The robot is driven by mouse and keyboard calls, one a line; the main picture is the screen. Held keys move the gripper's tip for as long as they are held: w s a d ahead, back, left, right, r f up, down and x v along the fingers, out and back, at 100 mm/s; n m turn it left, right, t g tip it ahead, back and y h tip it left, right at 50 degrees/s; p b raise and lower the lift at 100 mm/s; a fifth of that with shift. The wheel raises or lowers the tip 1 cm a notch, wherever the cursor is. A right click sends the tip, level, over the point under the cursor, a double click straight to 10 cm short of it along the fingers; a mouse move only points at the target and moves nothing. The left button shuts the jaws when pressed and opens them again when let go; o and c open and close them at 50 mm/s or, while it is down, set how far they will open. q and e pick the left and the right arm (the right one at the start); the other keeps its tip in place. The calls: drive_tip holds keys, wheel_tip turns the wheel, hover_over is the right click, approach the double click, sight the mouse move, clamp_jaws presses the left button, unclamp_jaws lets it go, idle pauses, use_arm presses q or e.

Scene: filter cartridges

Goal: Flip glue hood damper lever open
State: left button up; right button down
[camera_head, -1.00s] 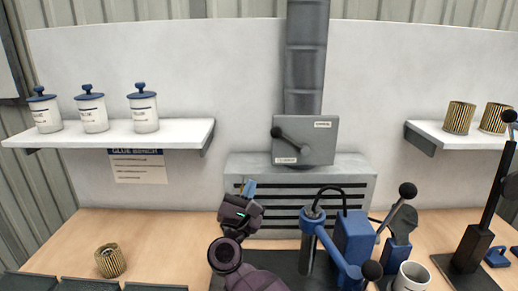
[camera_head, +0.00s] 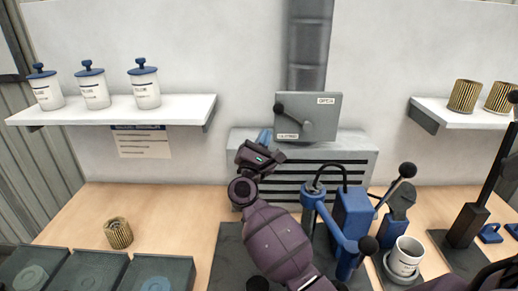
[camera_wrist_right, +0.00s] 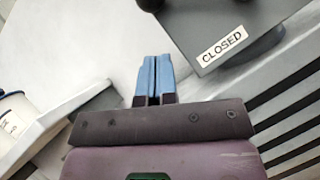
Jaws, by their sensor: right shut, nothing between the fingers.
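The damper lever (camera_head: 293,114) is a dark arm with a black ball knob on a grey damper box (camera_head: 325,118) at the foot of the duct. Its knob is at the upper left and the arm slopes down to the right. The box carries a label at its upper right and another at its lower left, which reads CLOSED (camera_wrist_right: 221,47) in the right wrist view. My right gripper (camera_head: 264,137) is shut and empty, its blue fingertips just left of and below the box, apart from the lever. It also shows in the right wrist view (camera_wrist_right: 154,78). My left gripper is not in view.
The slotted hood (camera_head: 240,142) stands below the box. A blue press (camera_head: 352,215) and a white mug (camera_head: 405,257) stand to the right. Shelves with jars (camera_head: 145,90) and cartridges (camera_head: 464,96) flank the duct. A cartridge (camera_head: 118,233) stands on the bench at left.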

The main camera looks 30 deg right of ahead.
sight(293, 118)
drive_tip(key=d+r+p, duration=0.2)
drive_tip(key=r, duration=0.1)
drive_tip(key=shift+d+r, duration=0.2)
drive_tip(key=shift+r, duration=0.1)
idle(0.3)
